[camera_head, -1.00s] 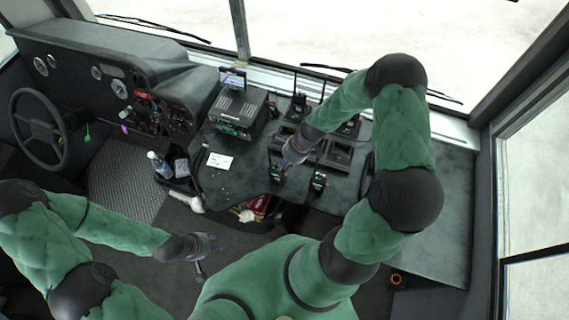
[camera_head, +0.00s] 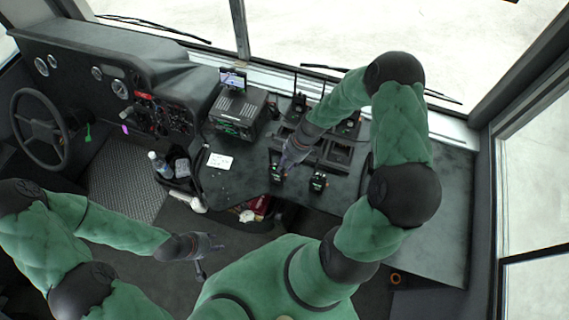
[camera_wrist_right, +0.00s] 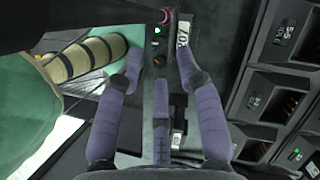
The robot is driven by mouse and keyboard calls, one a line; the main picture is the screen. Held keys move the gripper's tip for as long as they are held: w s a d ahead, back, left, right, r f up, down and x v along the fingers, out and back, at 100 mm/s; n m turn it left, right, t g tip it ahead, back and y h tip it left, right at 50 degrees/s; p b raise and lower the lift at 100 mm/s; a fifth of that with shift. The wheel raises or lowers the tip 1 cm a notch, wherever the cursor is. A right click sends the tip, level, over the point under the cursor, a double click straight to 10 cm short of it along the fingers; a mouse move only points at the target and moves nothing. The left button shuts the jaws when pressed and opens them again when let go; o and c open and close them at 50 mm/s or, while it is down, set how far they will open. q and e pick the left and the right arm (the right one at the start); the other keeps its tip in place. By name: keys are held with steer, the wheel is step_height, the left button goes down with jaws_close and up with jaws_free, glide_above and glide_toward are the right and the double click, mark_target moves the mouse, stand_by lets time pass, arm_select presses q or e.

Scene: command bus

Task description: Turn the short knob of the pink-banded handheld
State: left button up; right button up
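The handheld (camera_head: 277,174) stands upright on the desk, dark with a small lit front. In the right wrist view its narrow top (camera_wrist_right: 157,48) shows a green light, a dark knob and an orange mark. A pink band (camera_wrist_right: 166,16) shows at its far end. My right gripper (camera_head: 287,160) is just above it, pointing down. In the wrist view its purple fingers (camera_wrist_right: 158,62) are spread, with the handheld's top between the tips. I cannot tell whether any finger touches it. My left gripper (camera_head: 210,256) is open and empty, low over the floor.
A second handheld (camera_head: 318,182) stands close to the right. Charger slots (camera_head: 338,155) lie behind, and a radio box (camera_head: 236,112) stands to the left. A white card (camera_head: 219,161) lies on the desk. The desk's right part (camera_head: 445,205) is clear.

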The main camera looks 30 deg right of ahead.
steer(key=v, duration=1.1)
steer(key=shift+d+r, duration=0.2)
